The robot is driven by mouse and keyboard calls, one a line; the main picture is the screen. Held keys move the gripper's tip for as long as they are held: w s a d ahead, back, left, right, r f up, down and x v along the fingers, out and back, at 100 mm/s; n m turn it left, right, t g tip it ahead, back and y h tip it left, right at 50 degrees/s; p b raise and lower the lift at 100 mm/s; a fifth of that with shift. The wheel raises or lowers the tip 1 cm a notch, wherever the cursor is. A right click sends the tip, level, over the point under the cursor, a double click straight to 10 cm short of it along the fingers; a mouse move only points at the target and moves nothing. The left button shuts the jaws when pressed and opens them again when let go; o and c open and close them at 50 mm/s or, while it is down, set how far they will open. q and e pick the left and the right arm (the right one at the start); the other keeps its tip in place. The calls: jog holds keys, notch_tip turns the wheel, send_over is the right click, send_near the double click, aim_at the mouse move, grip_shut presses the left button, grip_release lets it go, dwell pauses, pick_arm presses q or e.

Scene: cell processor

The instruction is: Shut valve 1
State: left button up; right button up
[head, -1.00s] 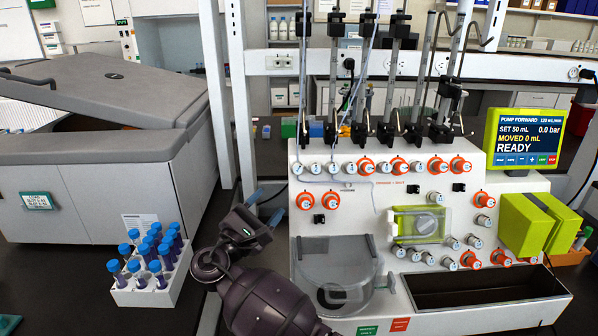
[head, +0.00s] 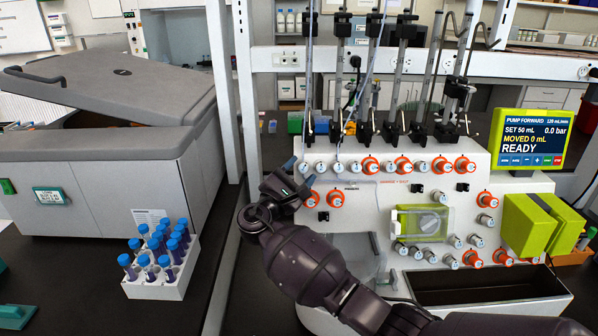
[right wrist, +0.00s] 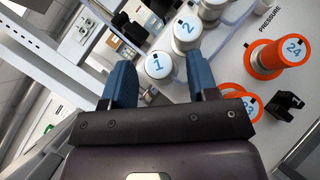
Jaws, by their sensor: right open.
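Valve 1 (head: 305,168) is a small white knob at the left end of the top row on the white panel. In the right wrist view its face (right wrist: 159,65) carries a blue "1", and no orange ring shows around it. My right gripper (head: 300,173) is open, its two blue fingers reaching toward the panel. In the right wrist view the fingers (right wrist: 161,77) stand on either side of valve 1's knob, with the gap wider than the knob. I cannot tell whether either finger touches it. My left gripper is not in view.
White valve 2 (right wrist: 186,33) is close beside valve 1. Orange-ringed valve 24 (right wrist: 290,50) and another orange-ringed knob are near the right finger. A rack of blue-capped tubes (head: 160,285) and a grey centrifuge (head: 100,190) stand left. A pump display (head: 530,140) reads READY.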

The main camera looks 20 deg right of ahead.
jog(key=c, duration=0.9)
